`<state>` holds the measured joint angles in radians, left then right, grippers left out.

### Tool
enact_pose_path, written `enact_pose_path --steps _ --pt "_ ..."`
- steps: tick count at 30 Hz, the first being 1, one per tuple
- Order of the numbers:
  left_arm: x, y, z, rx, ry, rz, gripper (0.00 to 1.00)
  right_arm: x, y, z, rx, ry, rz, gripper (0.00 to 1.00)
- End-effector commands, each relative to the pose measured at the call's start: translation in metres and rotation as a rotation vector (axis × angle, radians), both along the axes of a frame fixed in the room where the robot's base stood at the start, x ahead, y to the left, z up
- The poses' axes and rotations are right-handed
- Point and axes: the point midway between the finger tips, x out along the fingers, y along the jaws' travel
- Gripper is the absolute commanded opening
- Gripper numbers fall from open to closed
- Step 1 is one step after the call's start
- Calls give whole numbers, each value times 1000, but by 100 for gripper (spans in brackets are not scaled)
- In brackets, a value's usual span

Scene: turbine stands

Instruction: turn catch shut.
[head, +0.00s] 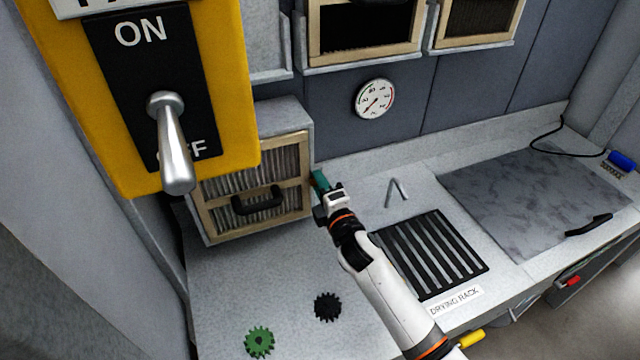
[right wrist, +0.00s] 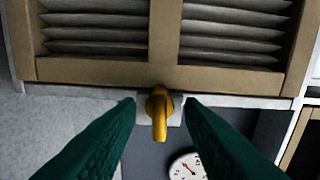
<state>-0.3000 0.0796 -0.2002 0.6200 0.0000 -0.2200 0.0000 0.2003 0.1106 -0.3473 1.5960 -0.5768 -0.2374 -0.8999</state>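The yellow catch (right wrist: 159,118) shows in the right wrist view, at the edge of a tan-framed filter panel (right wrist: 150,76). Its lever points down in that picture, away from the frame. My right gripper (right wrist: 160,104) has its two green fingers on either side of the catch, with a gap on each side. In the head view my right gripper (head: 320,184) is at the right edge of the tan-framed panel with a black handle (head: 297,183). The catch is hidden there behind the gripper. My left gripper is not in view.
A yellow switch box (head: 232,120) with a metal lever (head: 172,140) stands close at left. A green gear (head: 259,342) and a black gear (head: 327,306) lie on the counter. A drying rack (head: 432,255) is right of my arm. A gauge (head: 374,99) is on the wall.

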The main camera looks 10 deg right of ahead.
Motion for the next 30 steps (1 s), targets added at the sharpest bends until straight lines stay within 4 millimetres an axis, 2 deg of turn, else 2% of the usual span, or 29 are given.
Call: enact_pose_path --steps 4,6,15,30 --pt "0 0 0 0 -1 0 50 0 0 0 -2 0 0 34" --pt "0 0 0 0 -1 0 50 0 0 0 -2 0 0 42" --pt "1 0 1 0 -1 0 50 -2 0 0 -2 1 0 42" --pt "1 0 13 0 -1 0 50 -40 -8 0 -2 2 0 42"
